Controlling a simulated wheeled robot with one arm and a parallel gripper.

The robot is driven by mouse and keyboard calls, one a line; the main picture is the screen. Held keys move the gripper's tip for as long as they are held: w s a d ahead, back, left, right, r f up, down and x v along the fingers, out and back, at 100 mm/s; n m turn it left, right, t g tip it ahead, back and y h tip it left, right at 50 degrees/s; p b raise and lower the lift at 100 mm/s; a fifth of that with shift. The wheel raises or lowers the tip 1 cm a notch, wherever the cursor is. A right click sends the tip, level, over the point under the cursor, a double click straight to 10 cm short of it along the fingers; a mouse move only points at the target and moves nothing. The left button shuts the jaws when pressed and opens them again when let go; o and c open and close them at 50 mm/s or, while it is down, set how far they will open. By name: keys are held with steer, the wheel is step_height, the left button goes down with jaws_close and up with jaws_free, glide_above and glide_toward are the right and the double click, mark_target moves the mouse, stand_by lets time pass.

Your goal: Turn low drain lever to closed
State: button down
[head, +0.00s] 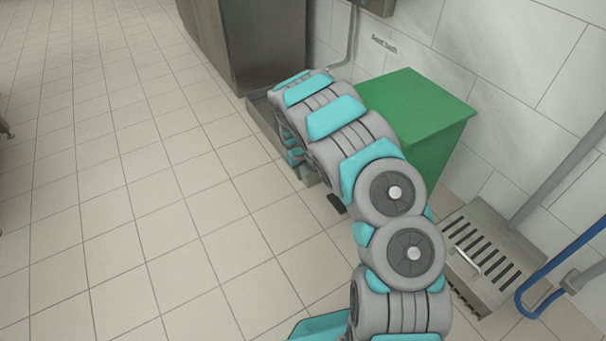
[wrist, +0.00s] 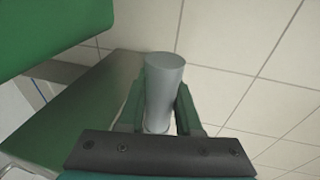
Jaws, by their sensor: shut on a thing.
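In the wrist view, a smooth light-grey cylinder (wrist: 165,75), which looks like the handle of the drain lever, stands between the two dark green fingers of my gripper (wrist: 162,106). The fingers are shut on it, one on each side. Its rounded end points away from the wrist and sticks out past the fingertips. The rest of the lever and its pivot do not show, so its open or closed position cannot be told. In the head view my own arm hides the lever, and the gripper cannot be made out clearly.
A green box (head: 425,105) stands against the tiled wall, close beside my arm. A steel cabinet (head: 245,40) stands behind, with a low steel tray (head: 262,122) at its foot. A slotted steel drain (head: 480,250) and a blue hose (head: 560,268) are at right.

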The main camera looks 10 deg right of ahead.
mark_target(301, 167)
stand_by(0.3)
steer(key=c, duration=0.6)
jaws_free()
steer(key=p+v, duration=0.1)
steer(key=v, duration=0.6)
steer(key=shift+w, duration=0.1)
steer(key=shift+r, duration=0.4)
